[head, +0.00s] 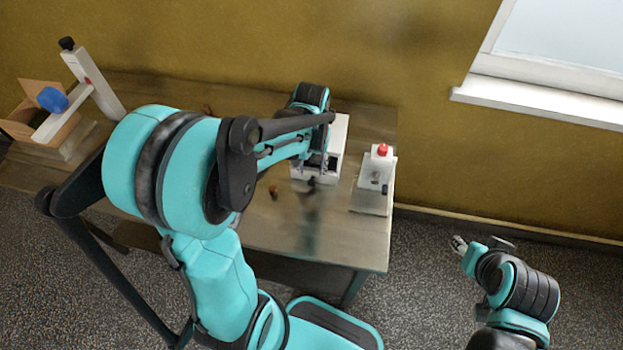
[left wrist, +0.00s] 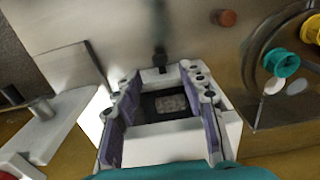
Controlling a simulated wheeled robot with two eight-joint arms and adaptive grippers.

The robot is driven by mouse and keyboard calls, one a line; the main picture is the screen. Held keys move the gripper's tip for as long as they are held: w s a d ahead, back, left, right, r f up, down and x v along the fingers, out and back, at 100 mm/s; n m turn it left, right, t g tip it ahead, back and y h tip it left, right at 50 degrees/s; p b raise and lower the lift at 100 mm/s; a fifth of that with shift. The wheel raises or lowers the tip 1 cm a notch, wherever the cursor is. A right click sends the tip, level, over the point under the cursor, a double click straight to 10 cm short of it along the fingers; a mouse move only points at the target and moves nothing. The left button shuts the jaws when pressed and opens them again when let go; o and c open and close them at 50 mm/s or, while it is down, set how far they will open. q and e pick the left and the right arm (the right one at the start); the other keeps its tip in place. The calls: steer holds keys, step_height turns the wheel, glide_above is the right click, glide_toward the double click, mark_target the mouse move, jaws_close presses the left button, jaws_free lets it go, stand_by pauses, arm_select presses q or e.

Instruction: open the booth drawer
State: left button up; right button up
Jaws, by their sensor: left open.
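The booth is a white box (head: 341,132) on the table, partly hidden behind my left arm. Its near side has a white front strip with a small dark knob (head: 311,182). In the left wrist view the knob (left wrist: 160,58) stands out from the white strip, with a dark recess holding a grey speckled patch (left wrist: 171,104) behind it. I cannot tell how far out the drawer is. My left gripper (left wrist: 158,72) is open above the booth, its purple-lined fingers on either side of the recess and nothing gripped. My right gripper (head: 459,243) is off the table at right; its jaw state is unclear.
A white unit with a red button (head: 382,150) stands right of the booth. A small brown piece (head: 273,192) lies front-left of it. A white stand with a blue part (head: 53,99) and a cardboard box (head: 20,127) are at far left. The table's front-right (head: 350,245) is clear.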

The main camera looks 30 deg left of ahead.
mark_target(311, 182)
arm_select(q)
step_height(311, 182, down, 6)
steer(key=shift+f+b, duration=0.15)
steer(key=shift+b, duration=0.75)
jaws_close()
